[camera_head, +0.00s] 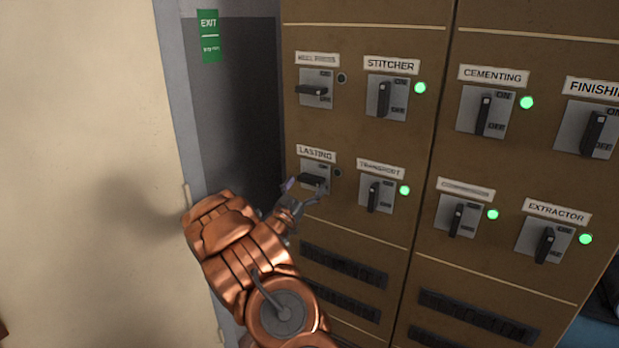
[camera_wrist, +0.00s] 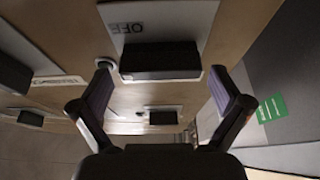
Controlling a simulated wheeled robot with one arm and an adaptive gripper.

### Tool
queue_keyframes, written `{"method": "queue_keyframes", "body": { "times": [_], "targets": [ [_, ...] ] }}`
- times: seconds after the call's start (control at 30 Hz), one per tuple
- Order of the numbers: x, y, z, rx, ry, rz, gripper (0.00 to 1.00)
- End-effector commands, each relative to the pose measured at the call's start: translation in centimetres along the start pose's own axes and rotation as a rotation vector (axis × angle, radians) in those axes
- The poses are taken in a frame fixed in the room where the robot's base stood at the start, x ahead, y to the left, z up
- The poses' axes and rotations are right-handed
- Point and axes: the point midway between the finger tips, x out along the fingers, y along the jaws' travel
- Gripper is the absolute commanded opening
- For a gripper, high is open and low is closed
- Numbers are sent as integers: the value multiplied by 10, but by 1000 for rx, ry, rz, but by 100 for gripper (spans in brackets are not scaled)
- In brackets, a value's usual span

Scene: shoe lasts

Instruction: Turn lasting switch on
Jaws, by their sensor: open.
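The LASTING switch (camera_head: 312,179) is on the brown cabinet, in the lower row at the far left. Its black handle lies horizontal, and the small lamp (camera_head: 337,173) beside it is dark. My gripper (camera_head: 304,189) is open just in front of this switch and partly covers its plate. In the wrist view the black handle (camera_wrist: 160,60) appears between the spread fingers of my gripper (camera_wrist: 163,76), toward their tips, with an upside-down OFF label above it. I see no finger touching the handle.
The TRANSPORT switch (camera_head: 375,194) is close on the right, its handle upright and its lamp green. Above, the HEEL PRESS switch (camera_head: 315,90) has a horizontal handle and dark lamp. The STITCHER switch (camera_head: 386,98) is upright with a green lamp. A door frame with an EXIT sign (camera_head: 208,36) stands left.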

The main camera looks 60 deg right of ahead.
Motion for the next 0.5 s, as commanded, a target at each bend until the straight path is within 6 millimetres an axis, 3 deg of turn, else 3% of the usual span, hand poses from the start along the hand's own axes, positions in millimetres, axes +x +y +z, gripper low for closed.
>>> {"method": "queue_keyframes", "body": {
  "times": [0.2, 0.5],
  "targets": [
    [15, 0, -2, 1, 3, 0, 100],
    [18, -1, -1, 1, 2, -1, 100]
  ]
}}
